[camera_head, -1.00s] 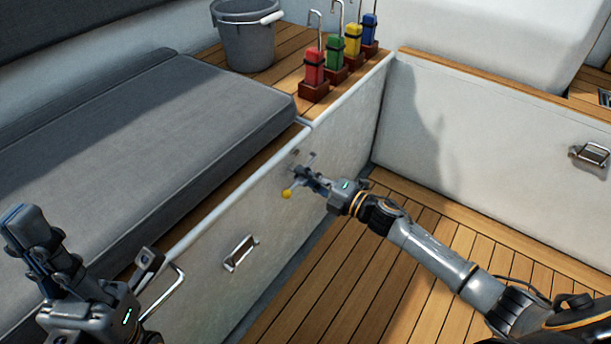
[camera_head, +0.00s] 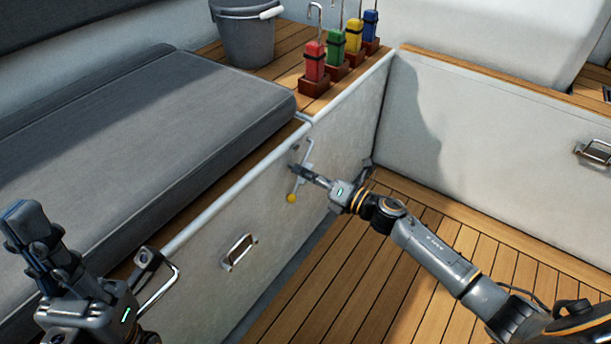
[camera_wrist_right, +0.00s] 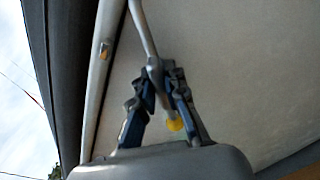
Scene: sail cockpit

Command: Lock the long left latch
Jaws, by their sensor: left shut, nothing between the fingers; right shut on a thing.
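The long latch (camera_head: 307,151) is a thin metal lever with a yellow ball end (camera_head: 292,198), mounted on the white side panel below the seat. It stands steeply, slightly slanted, with the ball at the bottom. My right gripper (camera_head: 302,171) is shut on the lever above the ball. In the right wrist view, the fingers (camera_wrist_right: 162,72) close around the metal rod (camera_wrist_right: 147,30), and the yellow ball (camera_wrist_right: 175,125) shows between them, nearer the palm. The fingers hide part of the lever. My left gripper (camera_head: 24,216) is shut and empty at the lower left, away from the latch.
A metal handle (camera_head: 239,252) sits on the same panel, left of the latch. A grey cushion (camera_head: 150,130) covers the seat. A bucket (camera_head: 247,38) and several coloured handled blocks (camera_head: 315,62) stand on the wooden ledge. The slatted floor (camera_head: 350,285) is open.

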